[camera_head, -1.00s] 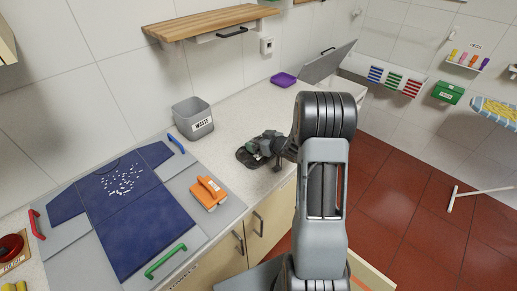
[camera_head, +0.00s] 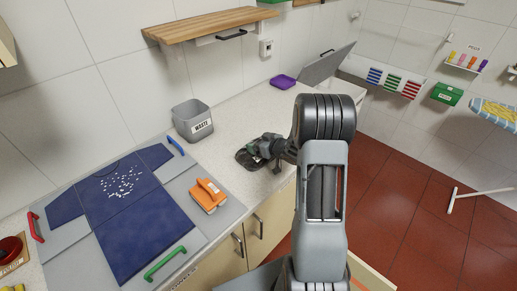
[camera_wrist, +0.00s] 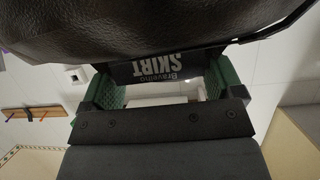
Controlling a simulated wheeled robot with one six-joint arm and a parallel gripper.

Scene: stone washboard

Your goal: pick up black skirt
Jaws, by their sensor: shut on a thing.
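The black skirt (camera_wrist: 130,28) fills the top of the wrist view as dark, leathery, creased material, with a black tag reading "SKIRT" (camera_wrist: 172,66) hanging at its lower edge. My gripper (camera_wrist: 155,92) has green-lined fingers on either side of the tag and is shut on the skirt. In the head view the skirt (camera_head: 246,159) is a dark patch at the pale worktop, beside my gripper (camera_head: 262,150). My arm hides part of this spot. I cannot tell whether the skirt is clear of the worktop.
A grey waste bin (camera_head: 192,122) stands behind and left of the skirt. A blue garment (camera_head: 130,205) lies on a grey board at left, with an orange brush (camera_head: 208,194) on its right. A purple bowl (camera_head: 284,81) sits farther back. The worktop between is clear.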

